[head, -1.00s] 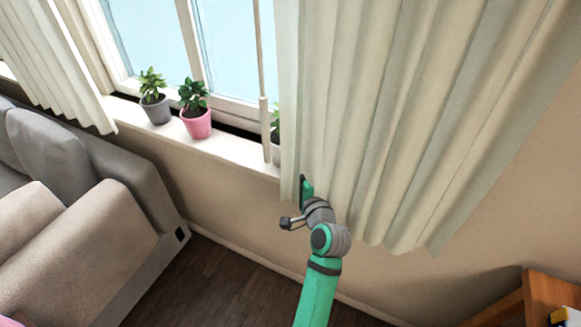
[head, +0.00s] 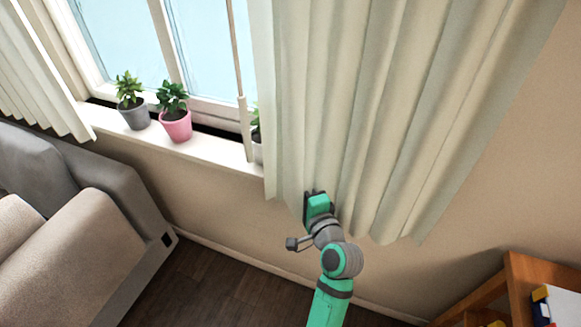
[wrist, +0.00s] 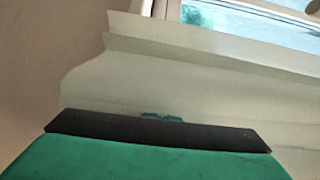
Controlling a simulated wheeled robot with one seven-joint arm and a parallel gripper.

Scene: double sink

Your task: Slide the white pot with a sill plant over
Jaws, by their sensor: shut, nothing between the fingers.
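A white pot (head: 258,154) with a green plant (head: 255,124) stands on the window sill (head: 220,150), at the left edge of the right curtain. The curtain and a pale upright rod hide most of it. My gripper (head: 312,194) is shut and empty in front of the right curtain's lower part, to the right of and below the white pot. In the wrist view my gripper's fingertips (wrist: 162,117) show small against the pale curtain cloth. The pot is not seen there.
The right curtain (head: 350,100) hangs past the sill. A grey pot (head: 135,118) and a pink pot (head: 177,127), both with plants, stand further left. A grey sofa (head: 90,240) is at left, a wooden shelf (head: 525,290) at lower right. The floor between is bare.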

